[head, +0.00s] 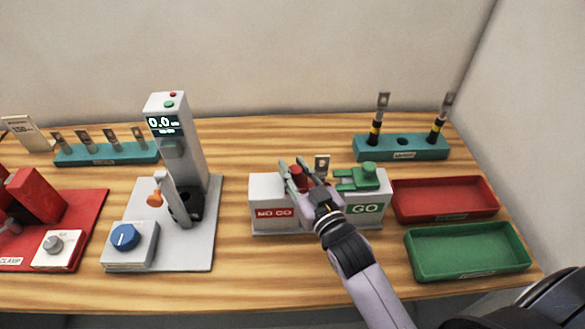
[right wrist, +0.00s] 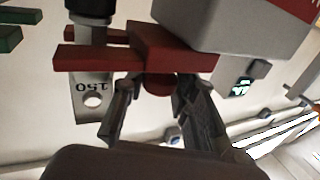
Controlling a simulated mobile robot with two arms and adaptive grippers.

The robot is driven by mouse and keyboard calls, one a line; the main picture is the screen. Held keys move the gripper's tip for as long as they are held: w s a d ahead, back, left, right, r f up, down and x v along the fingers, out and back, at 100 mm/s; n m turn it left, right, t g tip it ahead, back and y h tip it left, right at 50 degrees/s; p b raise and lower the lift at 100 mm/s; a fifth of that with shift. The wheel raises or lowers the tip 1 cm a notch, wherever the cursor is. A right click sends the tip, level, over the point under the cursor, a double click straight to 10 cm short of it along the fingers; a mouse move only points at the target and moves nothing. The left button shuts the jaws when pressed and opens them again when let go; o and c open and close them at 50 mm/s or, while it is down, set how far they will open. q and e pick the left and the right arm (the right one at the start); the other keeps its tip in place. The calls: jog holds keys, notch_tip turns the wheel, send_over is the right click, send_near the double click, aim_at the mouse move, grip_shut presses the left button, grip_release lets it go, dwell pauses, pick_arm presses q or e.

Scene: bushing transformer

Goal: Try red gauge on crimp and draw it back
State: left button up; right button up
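The red gauge (head: 297,174) is at the NO GO side of the white gauge stand (head: 260,190). In the right wrist view the gauge (right wrist: 172,45) shows a block, two flat prongs and a round knob. My right gripper (head: 294,178) has its fingers closed on either side of that knob; the fingers show in the wrist view (right wrist: 158,84). A metal lug marked 150 (right wrist: 92,95), with a dark barrel, is at the prongs; it stands between the gauges in the head view (head: 322,163). I cannot tell whether the prongs are around the crimp or beside it.
The green gauge (head: 358,177) sits on the GO side. A red tray (head: 445,213) and green tray (head: 467,270) are at right. A teal rack (head: 401,153) behind holds two lugged cables. A tester (head: 178,140), lug rack (head: 107,157) and red clamp (head: 100,205) are left.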

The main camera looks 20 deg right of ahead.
jog(key=o, duration=0.4)
jog(key=shift+a, duration=0.15)
